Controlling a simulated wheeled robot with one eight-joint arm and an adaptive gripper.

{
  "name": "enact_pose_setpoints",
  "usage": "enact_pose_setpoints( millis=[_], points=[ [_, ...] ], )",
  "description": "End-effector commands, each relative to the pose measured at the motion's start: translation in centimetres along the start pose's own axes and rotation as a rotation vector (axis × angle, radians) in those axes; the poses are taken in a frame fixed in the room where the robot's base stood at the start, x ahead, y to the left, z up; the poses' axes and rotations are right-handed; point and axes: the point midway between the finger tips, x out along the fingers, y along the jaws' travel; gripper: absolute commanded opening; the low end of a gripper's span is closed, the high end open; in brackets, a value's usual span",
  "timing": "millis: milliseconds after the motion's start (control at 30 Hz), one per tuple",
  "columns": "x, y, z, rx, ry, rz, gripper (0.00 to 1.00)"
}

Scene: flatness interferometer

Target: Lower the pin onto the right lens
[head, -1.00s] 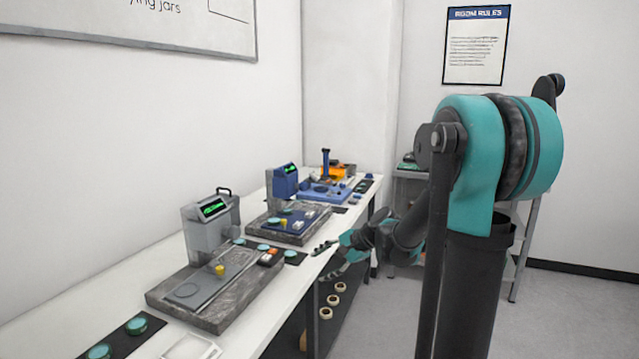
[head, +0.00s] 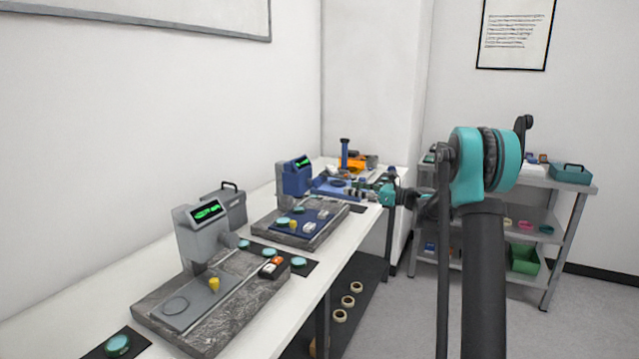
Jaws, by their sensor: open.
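My gripper (head: 356,193) is open and small in the head view. It is over the far part of the bench, beside a blue instrument (head: 340,182) with an upright blue post (head: 345,153). Its fingers are too small to see clearly. Teal round discs that look like lenses lie on a black mat (head: 310,266), with the right one (head: 299,262) at its right end. No part is clearly recognisable as the pin. A yellow knob (head: 213,284) stands on the near grey instrument's plate, and another yellow knob (head: 293,225) is on the middle instrument.
A grey instrument (head: 197,240) with a green display stands nearest, and a blue-headed one (head: 296,178) stands behind it. Both sit on stone slabs on the white bench (head: 300,308). A shelf rack (head: 560,215) with bins stands at the right. The floor between is clear.

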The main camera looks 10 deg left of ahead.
Motion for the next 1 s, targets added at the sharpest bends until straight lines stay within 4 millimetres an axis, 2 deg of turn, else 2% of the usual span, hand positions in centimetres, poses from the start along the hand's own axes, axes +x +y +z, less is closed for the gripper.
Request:
enact_pose_setpoints(
  millis=[100, 600, 800, 1000],
  points=[
    [2.5, 0.1, 0.0, -0.001, 0.001, 0.004, 0.56],
    [12.1, 0.2, 0.0, -0.003, 0.002, 0.003, 0.56],
    [14.4, 0.1, -0.1, -0.003, 0.002, 0.002, 0.56],
    [15.2, 0.1, 0.0, -0.003, 0.002, 0.001, 0.56]
  ],
)
